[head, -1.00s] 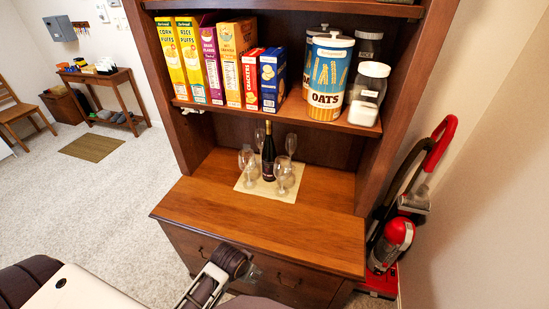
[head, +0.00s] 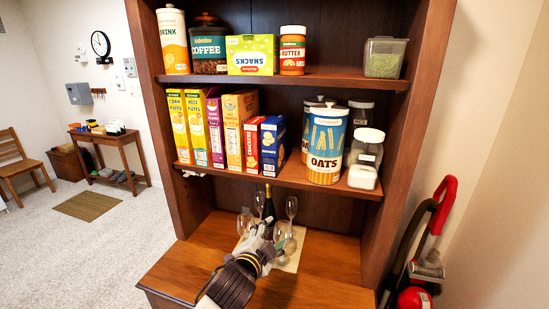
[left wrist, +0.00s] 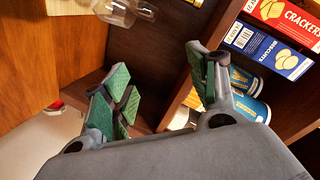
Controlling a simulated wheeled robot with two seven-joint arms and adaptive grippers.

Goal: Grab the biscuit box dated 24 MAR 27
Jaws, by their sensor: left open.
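The blue biscuit box (head: 272,146) stands upright on the middle shelf, at the right end of the row of boxes, against the red crackers box (head: 251,147). Its date is too small to read in the head view. In the left wrist view the blue biscuit box (left wrist: 268,50) shows at the upper right beside the red crackers box (left wrist: 288,17). My left gripper (head: 262,230) is over the counter in front of the wine bottle, below the shelf and apart from the box. In the left wrist view its green-padded fingers (left wrist: 165,85) are open and empty. My right gripper is not seen.
A wine bottle (head: 268,205) and several glasses stand on a mat just behind my left gripper. The oats canister (head: 326,146) and jars stand right of the biscuit box, with a small gap between. The counter's right part (head: 330,270) is clear.

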